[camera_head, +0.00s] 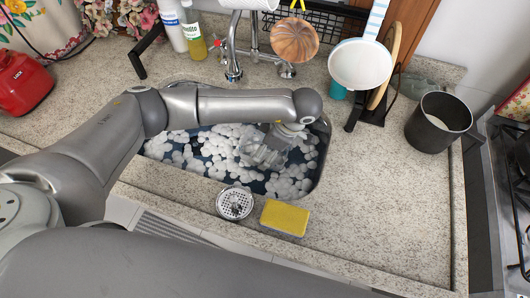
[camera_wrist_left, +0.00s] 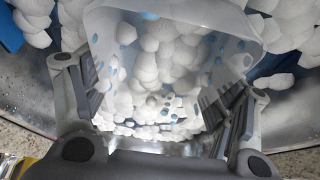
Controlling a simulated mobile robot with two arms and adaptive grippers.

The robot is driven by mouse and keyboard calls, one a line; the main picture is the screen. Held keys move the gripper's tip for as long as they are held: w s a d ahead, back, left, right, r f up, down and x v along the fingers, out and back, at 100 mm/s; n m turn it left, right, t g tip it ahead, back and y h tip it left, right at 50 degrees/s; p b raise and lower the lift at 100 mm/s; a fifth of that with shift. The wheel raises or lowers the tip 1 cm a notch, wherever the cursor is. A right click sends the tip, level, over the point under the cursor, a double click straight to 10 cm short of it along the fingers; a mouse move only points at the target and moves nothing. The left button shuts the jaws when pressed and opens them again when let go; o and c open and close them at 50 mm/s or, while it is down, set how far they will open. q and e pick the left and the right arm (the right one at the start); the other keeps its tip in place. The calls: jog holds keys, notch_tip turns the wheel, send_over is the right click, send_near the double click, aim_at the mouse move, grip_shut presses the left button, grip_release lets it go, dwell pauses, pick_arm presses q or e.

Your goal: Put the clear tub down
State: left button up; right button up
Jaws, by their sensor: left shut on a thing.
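The clear tub (camera_head: 262,156) is in the sink (camera_head: 326,150), among white foam (camera_head: 220,143). In the left wrist view the see-through tub (camera_wrist_left: 108,38) fills the space between the fingers, with white foam and small blue spots showing through it or in it. My left gripper (camera_head: 277,143) is shut on the tub, one finger on each side; it also shows in the left wrist view (camera_wrist_left: 158,98). Foam and the gripper partly hide the tub, and I cannot tell whether its bottom touches the sink floor. My right gripper is not in view.
A strainer (camera_head: 234,203) and a yellow sponge (camera_head: 285,218) lie on the counter in front of the sink. The faucet (camera_head: 232,60) and bottles (camera_head: 193,38) stand behind. A dark pot (camera_head: 437,123) is at the right. The counter right of the sponge is clear.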

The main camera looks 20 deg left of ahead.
aim_at(266, 155)
pick_arm(q)
jog(key=shift+f+p, duration=0.35)
jog(key=shift+f, duration=1.95)
jog(key=shift+a+f, duration=0.1)
jog(key=o, duration=0.6)
jog(key=shift+f, duration=0.1)
jog(key=shift+c, duration=0.2)
jog(key=o, duration=0.4)
jog(key=shift+o, duration=0.2)
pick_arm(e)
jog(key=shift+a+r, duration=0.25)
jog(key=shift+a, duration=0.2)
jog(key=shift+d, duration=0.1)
